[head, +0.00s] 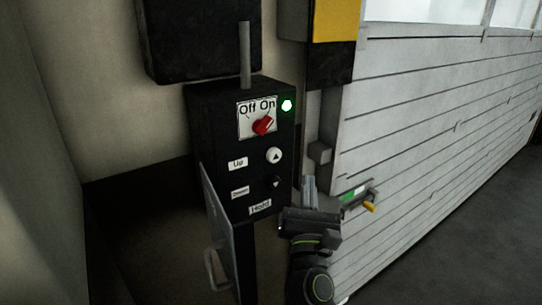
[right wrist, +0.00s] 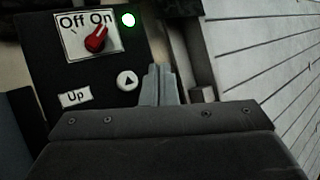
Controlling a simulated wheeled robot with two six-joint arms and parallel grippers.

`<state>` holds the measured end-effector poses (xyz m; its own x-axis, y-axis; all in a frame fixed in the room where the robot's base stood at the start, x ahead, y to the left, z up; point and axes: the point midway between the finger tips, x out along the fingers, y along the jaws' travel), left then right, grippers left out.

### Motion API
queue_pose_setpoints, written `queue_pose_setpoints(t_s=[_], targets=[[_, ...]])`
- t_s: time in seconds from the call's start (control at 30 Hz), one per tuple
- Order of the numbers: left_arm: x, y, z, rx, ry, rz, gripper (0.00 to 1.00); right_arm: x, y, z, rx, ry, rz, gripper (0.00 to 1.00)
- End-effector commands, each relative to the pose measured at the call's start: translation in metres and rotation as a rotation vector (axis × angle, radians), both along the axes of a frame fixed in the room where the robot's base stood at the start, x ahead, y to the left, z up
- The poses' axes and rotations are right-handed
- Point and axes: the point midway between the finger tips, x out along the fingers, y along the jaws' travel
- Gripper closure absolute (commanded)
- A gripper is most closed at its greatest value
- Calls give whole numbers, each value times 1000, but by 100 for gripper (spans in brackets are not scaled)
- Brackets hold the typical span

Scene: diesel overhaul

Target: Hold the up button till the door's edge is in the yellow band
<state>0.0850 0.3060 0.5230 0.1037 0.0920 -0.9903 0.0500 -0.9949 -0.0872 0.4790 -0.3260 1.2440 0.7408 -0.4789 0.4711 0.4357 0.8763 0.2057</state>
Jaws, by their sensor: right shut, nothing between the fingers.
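The black control box (head: 219,130) stands left of the door, with a white up button (head: 274,155) beside its "Up" label. A dark down button (head: 276,183) sits below. The red switch (head: 263,125) points toward "On" and a green lamp (head: 287,105) is lit. The white slatted door (head: 440,130) fills the right side. A yellow band (head: 336,20) shows on the door post at the top. My right gripper (head: 308,182) is shut and empty, right of and below the up button. In the right wrist view, its fingers (right wrist: 158,75) are right of the up button (right wrist: 127,80), seemingly apart from it.
An open grey cover (head: 216,235) hangs at the box's lower left. A door latch with a yellow handle (head: 369,206) is right of my gripper. A dark box (head: 200,40) and conduit (head: 244,55) are above. Floor is clear at right.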

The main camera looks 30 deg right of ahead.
Motion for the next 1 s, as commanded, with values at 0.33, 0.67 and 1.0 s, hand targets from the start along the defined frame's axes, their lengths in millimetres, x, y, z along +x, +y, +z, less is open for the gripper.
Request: queue_pose_setpoints(t_s=[0.33,0.67,1.0], targets=[[0,0,0,0,0,0,84,-2,0,3,-7,-4,-8,100],[0,0,-8,0,0,0,84,22,2,2,-6,-6,-5,100],[0,0,-21,0,0,0,84,69,6,2,-7,-3,-5,100]])
